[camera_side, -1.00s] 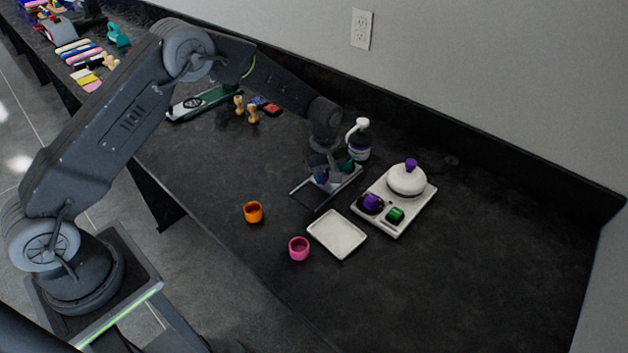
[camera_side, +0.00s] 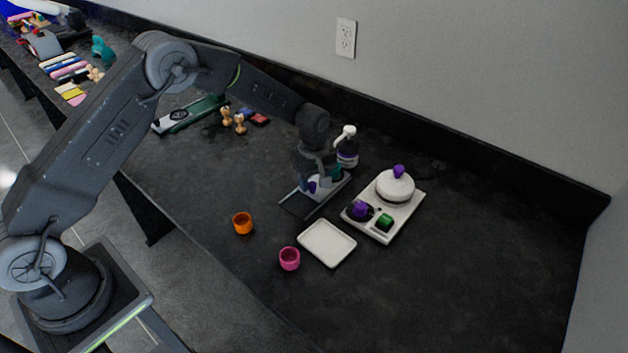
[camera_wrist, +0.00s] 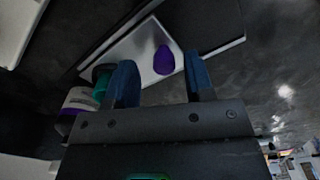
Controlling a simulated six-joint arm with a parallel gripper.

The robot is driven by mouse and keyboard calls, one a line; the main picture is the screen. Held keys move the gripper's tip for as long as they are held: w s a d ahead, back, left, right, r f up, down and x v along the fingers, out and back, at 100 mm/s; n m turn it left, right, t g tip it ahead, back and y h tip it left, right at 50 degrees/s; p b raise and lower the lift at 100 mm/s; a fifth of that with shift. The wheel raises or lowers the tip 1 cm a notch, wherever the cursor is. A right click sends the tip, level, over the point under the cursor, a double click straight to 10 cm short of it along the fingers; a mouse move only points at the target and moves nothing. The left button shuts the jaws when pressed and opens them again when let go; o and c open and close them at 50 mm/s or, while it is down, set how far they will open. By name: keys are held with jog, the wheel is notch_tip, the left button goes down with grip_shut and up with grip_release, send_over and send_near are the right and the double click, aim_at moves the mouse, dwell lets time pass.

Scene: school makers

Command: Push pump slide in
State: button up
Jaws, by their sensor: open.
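A small flat device with a silver plate and thin dark rails (camera_side: 297,202) lies on the black counter in the side view, under my gripper. The wrist view shows its silver plate (camera_wrist: 143,45) with a purple knob (camera_wrist: 164,60) standing up from it. A teal part (camera_wrist: 102,82) shows beside the left finger. My gripper (camera_wrist: 161,80) is open, with its two blue fingers on either side of the knob in the picture. I cannot tell whether either finger touches it. In the side view my gripper (camera_side: 314,184) partly hides the device. Which part is the pump slide is unclear.
A bottle with a white top (camera_side: 347,150) stands close behind my gripper. A white hotplate-like unit (camera_side: 408,208) is to the right. A white tray (camera_side: 327,243), an orange cup (camera_side: 242,223) and a pink cup (camera_side: 289,259) stand in front. The right counter is clear.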

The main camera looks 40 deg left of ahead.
notch_tip(320, 180, up, 13)
dwell(0.3)
jog(key=shift+r, duration=0.1)
jog(key=s+a+r+m+t, duration=0.25)
jog(key=s+r+m, duration=0.35)
jog(key=s+r, duration=0.9)
jog(key=s+m+t, duration=0.3)
jog(key=s+m, duration=0.3)
jog(key=s, duration=1.1)
jog(key=shift+a+f+m, duration=0.3)
jog(key=shift+a+m, duration=0.1)
jog(key=shift+c, duration=0.4)
